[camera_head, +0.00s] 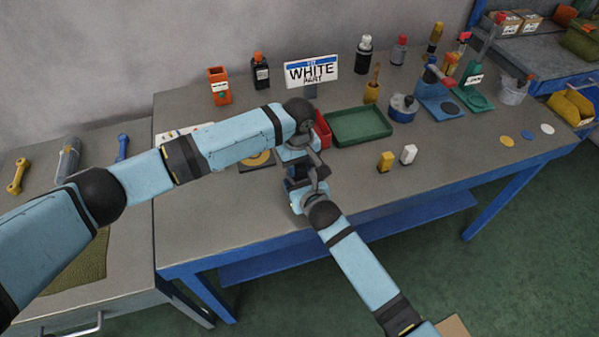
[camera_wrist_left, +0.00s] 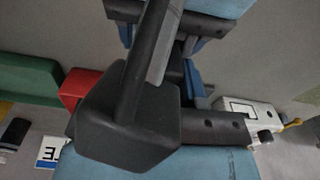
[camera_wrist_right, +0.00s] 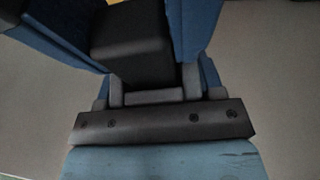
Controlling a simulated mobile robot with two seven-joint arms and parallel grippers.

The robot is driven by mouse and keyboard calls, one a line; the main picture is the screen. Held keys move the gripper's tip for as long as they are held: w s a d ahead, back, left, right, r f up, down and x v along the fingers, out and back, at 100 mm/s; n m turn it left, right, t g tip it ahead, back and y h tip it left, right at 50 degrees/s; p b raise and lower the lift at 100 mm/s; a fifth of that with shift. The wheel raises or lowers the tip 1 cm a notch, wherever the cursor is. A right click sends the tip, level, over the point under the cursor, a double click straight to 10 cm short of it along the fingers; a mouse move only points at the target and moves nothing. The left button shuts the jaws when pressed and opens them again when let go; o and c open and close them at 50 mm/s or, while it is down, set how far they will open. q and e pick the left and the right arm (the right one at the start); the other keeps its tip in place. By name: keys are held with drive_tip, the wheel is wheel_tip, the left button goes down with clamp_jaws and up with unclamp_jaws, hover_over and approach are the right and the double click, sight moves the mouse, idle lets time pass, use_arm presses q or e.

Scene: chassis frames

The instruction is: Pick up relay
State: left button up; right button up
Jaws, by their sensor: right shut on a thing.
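My right gripper (camera_wrist_right: 145,45) is shut on a black block, which I take to be the relay (camera_wrist_right: 130,45), between its blue fingers. My left gripper (camera_head: 302,165) faces it closely above the front left part of the bench. In the left wrist view a large black block (camera_wrist_left: 130,110) covers much of the left jaws, with the right gripper's blue parts just beyond. I cannot tell whether the left fingers are closed or touch the block. In the head view the arms hide most of it.
The workbench (camera_head: 450,160) bears a green tray (camera_head: 360,126), a red bin (camera_head: 322,130) partly behind my left arm, and yellow (camera_head: 385,162) and white (camera_head: 408,154) blocks. A "WHITE PART" sign (camera_head: 312,70) and bottles stand behind. The front right bench top is fairly clear.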

use_arm(q)
wheel_tip(320, 180, up, 10)
drive_tip(key=shift+r, duration=0.1)
use_arm(e)
drive_tip(key=o, duration=1.1)
drive_tip(key=shift+s, duration=0.1)
